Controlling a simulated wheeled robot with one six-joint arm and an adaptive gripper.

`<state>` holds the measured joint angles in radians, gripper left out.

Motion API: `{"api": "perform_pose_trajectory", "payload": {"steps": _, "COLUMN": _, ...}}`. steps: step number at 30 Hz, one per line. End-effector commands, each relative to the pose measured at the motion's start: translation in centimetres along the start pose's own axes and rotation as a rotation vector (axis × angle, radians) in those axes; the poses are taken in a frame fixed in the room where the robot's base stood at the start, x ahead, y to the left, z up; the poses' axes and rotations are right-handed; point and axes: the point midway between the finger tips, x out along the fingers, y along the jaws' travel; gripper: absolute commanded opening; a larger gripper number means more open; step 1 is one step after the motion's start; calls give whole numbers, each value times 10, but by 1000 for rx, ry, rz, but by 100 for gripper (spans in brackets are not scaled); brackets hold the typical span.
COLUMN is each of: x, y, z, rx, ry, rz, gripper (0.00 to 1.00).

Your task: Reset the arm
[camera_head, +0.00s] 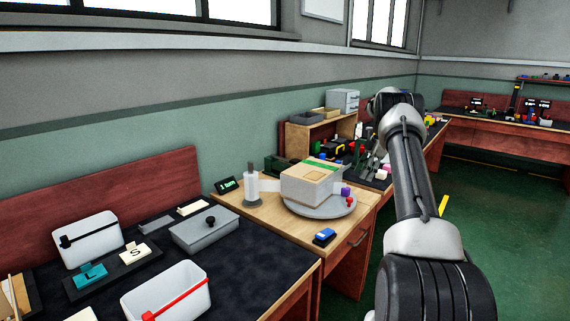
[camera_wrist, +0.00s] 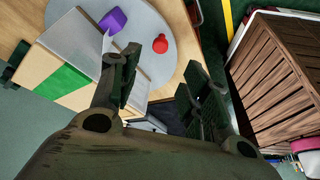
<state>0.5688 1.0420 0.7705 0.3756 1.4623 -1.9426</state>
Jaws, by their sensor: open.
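My arm (camera_head: 415,175) rises on the right of the head view and reaches out over the workbenches. In the wrist view my gripper (camera_wrist: 160,75) has its two dark fingers spread apart, with nothing between them. Below the fingers are a wooden surface and part of a round grey plate (camera_wrist: 165,45). A box with a green strip (camera_wrist: 62,82), a purple block (camera_wrist: 113,21) and a red piece (camera_wrist: 160,44) lie on or by that plate, apart from the fingers.
The wooden bench carries the grey turntable (camera_head: 318,211), a white roll on a stand (camera_head: 251,187) and a blue device (camera_head: 324,237). A dark bench at left holds white bins (camera_head: 165,295) and a grey lidded box (camera_head: 204,232).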

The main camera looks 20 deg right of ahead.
Motion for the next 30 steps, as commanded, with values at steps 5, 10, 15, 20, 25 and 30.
{"api": "perform_pose_trajectory", "payload": {"steps": 5, "x": 0, "y": 0, "z": 0, "rx": 49, "ry": 0, "rz": 1, "gripper": 46}}
{"api": "perform_pose_trajectory", "payload": {"steps": 10, "x": 4, "y": 5, "z": 7, "rx": 297, "ry": -19, "rz": 27, "gripper": 46}}
{"api": "perform_pose_trajectory", "payload": {"steps": 15, "x": 43, "y": -28, "z": 26, "rx": 675, "ry": -66, "rz": -29, "gripper": 46}}
{"api": "perform_pose_trajectory", "payload": {"steps": 20, "x": 36, "y": -70, "z": 12, "rx": 994, "ry": -138, "rz": -35, "gripper": 46}}
{"api": "perform_pose_trajectory", "payload": {"steps": 25, "x": 6, "y": -120, "z": -31, "rx": 1240, "ry": -212, "rz": 9, "gripper": 46}}
{"api": "perform_pose_trajectory", "payload": {"steps": 30, "x": -31, "y": -188, "z": -89, "rx": 1423, "ry": -266, "rz": 95, "gripper": 46}}
